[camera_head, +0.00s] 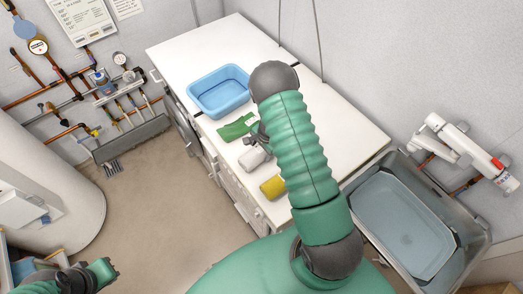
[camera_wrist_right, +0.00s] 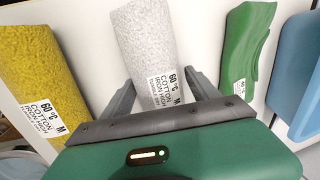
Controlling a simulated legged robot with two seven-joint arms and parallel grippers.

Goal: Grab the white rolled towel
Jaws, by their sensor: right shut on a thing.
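The white rolled towel (camera_head: 253,158) lies on the white counter between a green cloth and a yellow towel. In the right wrist view the towel (camera_wrist_right: 147,40) has a printed label and sits between the two fingers of my right gripper (camera_wrist_right: 160,92). The right gripper (camera_head: 258,140) is shut on the towel near its labelled end. In the head view my arm hides part of the gripper. My left gripper (camera_head: 108,268) is low at the bottom left, far from the counter; its fingers are too small to read.
A yellow rolled towel (camera_wrist_right: 36,72) and a green cloth (camera_wrist_right: 243,50) flank the white towel. A blue basin (camera_head: 218,91) stands farther back on the counter (camera_head: 180,48). A metal sink (camera_head: 470,243) holding a blue-grey tub (camera_head: 405,225) is at the right.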

